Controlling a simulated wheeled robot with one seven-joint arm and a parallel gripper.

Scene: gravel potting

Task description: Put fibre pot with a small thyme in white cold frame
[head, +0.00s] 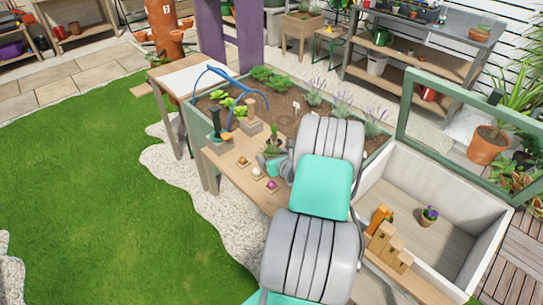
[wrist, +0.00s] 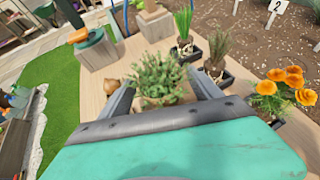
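A small bushy green thyme (wrist: 158,75) stands in the wrist view, with part of its brownish pot (wrist: 146,102) showing below the leaves. The rest of the pot is hidden by my gripper. My gripper (wrist: 161,82) has its two grey fingers spread, one on each side of the plant. Whether they touch the pot is not clear. In the head view my gripper (head: 274,162) is low at the wooden ledge, partly hidden by my arm. The white cold frame (head: 476,200) stands at the right with its green-framed lid (head: 402,112) raised.
Orange marigolds (wrist: 282,80) and two grassy plants (wrist: 184,27) stand right of the thyme. A soil bed (head: 285,118) lies behind the ledge.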

